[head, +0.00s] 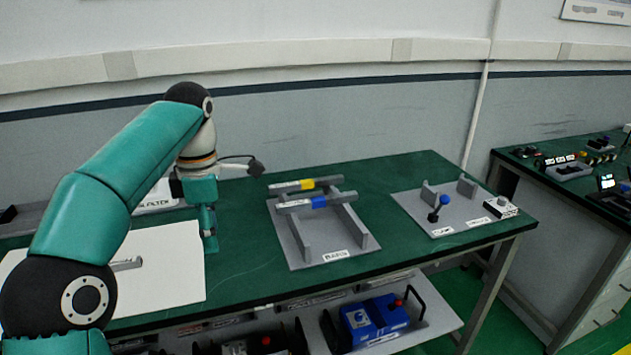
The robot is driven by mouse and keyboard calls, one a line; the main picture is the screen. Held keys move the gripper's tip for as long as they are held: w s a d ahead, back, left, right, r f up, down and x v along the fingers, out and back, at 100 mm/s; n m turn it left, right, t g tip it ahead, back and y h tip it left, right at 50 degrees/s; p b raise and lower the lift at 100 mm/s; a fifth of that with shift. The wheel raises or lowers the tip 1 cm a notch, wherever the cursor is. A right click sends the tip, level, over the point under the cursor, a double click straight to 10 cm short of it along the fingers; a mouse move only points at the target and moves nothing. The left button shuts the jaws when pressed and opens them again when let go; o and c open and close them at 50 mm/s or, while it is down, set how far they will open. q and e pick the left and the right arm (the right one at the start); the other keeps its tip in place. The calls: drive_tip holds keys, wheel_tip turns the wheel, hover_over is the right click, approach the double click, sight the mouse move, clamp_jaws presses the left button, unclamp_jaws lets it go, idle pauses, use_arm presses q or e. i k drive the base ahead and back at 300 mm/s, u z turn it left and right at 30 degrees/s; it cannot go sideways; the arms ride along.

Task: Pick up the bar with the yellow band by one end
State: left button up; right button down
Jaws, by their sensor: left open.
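The bar with the yellow band (306,185) lies across the far part of a grey rack on the green table. A second bar, with a blue band (318,202), lies across the same rack just nearer to me. The grey rack (307,252) has two upright rails on a flat base plate. My left gripper (209,243) points down over the table, left of the rack and apart from both bars. It is open and holds nothing that I can see. My right gripper is not in view.
A white board (170,262) lies under my left arm. A blue case (375,318) sits on the shelf below. Another bench stands at the right.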

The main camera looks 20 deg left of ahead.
sight(310, 183)
drive_tip(key=i, duration=1.45)
drive_tip(key=u, duration=0.05)
